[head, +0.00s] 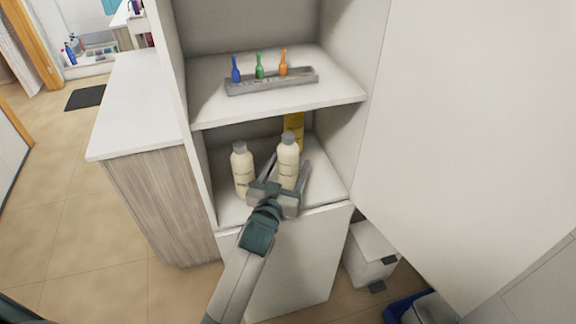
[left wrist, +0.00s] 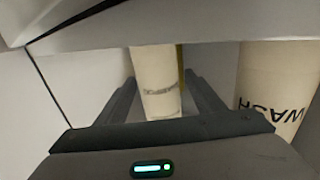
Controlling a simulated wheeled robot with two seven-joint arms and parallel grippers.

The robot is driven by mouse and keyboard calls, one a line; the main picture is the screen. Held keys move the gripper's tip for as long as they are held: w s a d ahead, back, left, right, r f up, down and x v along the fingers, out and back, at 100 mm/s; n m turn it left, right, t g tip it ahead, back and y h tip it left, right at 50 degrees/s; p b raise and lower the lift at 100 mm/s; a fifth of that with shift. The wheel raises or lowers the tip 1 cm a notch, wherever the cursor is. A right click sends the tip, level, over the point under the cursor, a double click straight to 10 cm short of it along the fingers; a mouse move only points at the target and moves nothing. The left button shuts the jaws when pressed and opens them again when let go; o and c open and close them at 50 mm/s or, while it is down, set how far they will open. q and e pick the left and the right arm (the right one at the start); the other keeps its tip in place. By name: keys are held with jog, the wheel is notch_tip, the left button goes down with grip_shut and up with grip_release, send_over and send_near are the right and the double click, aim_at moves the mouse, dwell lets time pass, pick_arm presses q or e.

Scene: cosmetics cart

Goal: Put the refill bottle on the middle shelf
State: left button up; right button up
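A cream bottle with a grey cap (head: 288,158) stands upright on the cabinet's middle shelf (head: 328,184). It looks like the refill bottle, but its label is too small to read. My left gripper (head: 289,170) is at this bottle, with one finger on each side. In the left wrist view the bottle (left wrist: 157,85) is between the fingers, with a gap showing at the right finger, so the gripper looks open. The gripper hides the bottle's base in the head view. My right gripper is not in view.
A similar cream bottle (head: 242,172) stands just to the left, and its "WASH" lettering (left wrist: 272,85) shows in the left wrist view. A yellow box (head: 294,125) is behind. The upper shelf (head: 215,113), holding a grey tray (head: 272,82) of small bottles, overhangs. A white door (head: 470,130) stands right.

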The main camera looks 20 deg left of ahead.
pick_arm(q)
jog(key=shift+r, duration=0.2)
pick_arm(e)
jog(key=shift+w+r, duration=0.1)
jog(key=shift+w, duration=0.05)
pick_arm(q)
jog(key=shift+s, duration=0.15)
jog(key=s+b, duration=0.2)
jog(key=s, duration=0.8)
jog(key=shift+f, duration=0.1)
jog(key=shift+s, duration=0.9)
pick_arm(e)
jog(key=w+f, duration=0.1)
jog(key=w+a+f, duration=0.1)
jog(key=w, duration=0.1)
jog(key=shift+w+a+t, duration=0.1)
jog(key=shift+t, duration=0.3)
